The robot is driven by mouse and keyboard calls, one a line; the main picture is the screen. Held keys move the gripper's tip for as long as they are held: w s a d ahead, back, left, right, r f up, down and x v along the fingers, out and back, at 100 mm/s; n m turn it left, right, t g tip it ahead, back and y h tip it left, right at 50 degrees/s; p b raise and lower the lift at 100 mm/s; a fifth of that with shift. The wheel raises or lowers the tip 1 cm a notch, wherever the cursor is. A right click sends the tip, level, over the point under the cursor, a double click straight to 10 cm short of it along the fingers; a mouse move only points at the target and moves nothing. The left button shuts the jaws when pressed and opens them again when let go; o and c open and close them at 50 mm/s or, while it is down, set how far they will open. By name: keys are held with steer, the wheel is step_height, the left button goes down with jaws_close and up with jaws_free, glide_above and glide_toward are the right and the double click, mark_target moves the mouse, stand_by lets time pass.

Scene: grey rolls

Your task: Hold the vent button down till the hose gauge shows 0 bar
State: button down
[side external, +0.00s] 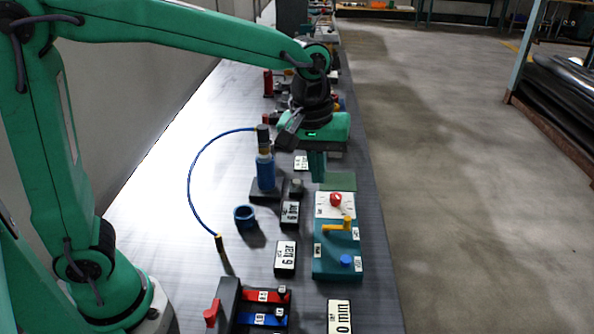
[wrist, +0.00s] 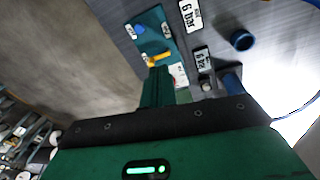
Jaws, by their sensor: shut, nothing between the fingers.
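A display reading 6 bar (side external: 285,258) stands left of the panel, near the loose end of the blue hose (side external: 190,172). My gripper (side external: 318,178) is shut and empty, pointing down at the panel's far end, apart from the blue button. In the wrist view its fingers (wrist: 160,73) partly hide the panel; the blue button (wrist: 138,31) shows beyond.
A block with red and blue strips (side external: 228,300) and a mm display (side external: 339,315) are in front.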

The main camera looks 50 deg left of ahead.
steer(key=n+g, duration=0.1)
steer(key=n, duration=0.1)
glide_above(345, 259)
steer(key=f, duration=0.4)
steer(key=shift+w+d+f, duration=0.1)
steer(key=shift+w+f, duration=0.1)
steer(key=shift+f, duration=0.05)
steer(key=shift+f, duration=0.15)
step_height(345, 259, down, 14)
steer(key=shift+r, duration=0.15)
stand_by(0.4)
steer(key=shift+s+f, duration=0.1)
steer(key=shift+f, duration=1.1)
stand_by(1.9)
steer(key=shift+r, duration=0.1)
stand_by(0.3)
step_height(345, 259, up, 15)
steer(key=shift+w+d+r, duration=0.15)
steer(key=shift+w, duration=0.3)
stand_by(0.3)
